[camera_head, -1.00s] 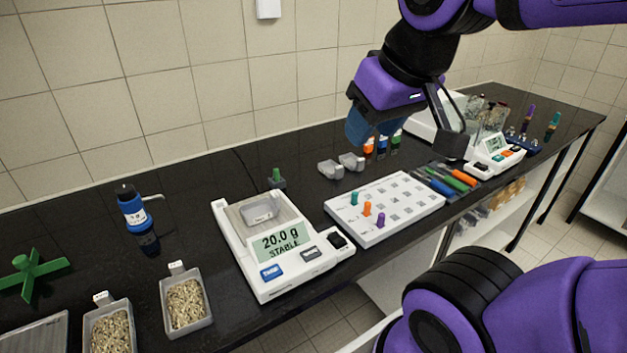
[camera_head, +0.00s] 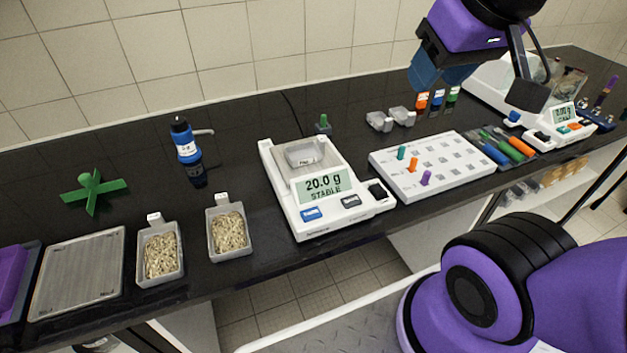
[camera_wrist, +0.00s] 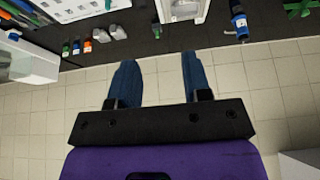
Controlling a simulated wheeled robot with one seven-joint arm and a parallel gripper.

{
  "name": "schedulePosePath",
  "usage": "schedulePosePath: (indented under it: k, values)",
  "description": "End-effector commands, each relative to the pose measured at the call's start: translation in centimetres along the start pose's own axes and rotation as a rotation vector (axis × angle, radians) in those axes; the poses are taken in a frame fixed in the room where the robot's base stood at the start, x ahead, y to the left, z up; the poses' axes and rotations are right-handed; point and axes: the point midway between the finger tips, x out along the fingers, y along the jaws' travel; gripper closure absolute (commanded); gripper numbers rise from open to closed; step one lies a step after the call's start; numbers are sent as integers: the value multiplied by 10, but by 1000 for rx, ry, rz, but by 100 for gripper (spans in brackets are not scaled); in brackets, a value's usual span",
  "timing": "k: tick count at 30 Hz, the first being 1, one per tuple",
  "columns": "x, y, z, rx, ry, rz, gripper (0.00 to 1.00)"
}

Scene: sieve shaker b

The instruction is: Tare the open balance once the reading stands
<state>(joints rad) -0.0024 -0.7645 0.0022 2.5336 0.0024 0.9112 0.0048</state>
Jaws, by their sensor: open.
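The open balance (camera_head: 290,200) stands mid-bench with a small grey weighing dish (camera_head: 304,155) on its pan. Its display (camera_head: 325,187) reads 20.0 g and STABLE. Below the display are a blue button (camera_head: 311,215) and a dark grey button (camera_head: 350,201); their labels are too small to read surely. My gripper (camera_head: 440,75) is open and empty, raised over the back of the bench, right of the balance and well apart from it. In the wrist view its two blue fingers (camera_wrist: 157,82) are spread wide, with only wall between them.
Two trays of pellets (camera_head: 213,240) stand left of the balance, near a blue bottle (camera_head: 186,145) and a green cross-shaped piece (camera_head: 93,190). A white peg board (camera_head: 384,172) is right of it. A second balance (camera_head: 545,125), reading 0.00 g, stands farther right.

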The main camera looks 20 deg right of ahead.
Motion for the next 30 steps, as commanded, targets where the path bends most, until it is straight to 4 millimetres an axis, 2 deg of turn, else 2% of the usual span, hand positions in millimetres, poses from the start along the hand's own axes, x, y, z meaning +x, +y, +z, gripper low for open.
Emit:
schedulePosePath:
  k: [2,8,30]
  values:
    - [0,0,0,0,0,0,56]
    - [0,0,0,0,0,0,99]
    - [0,0,0,0,0,0,100]
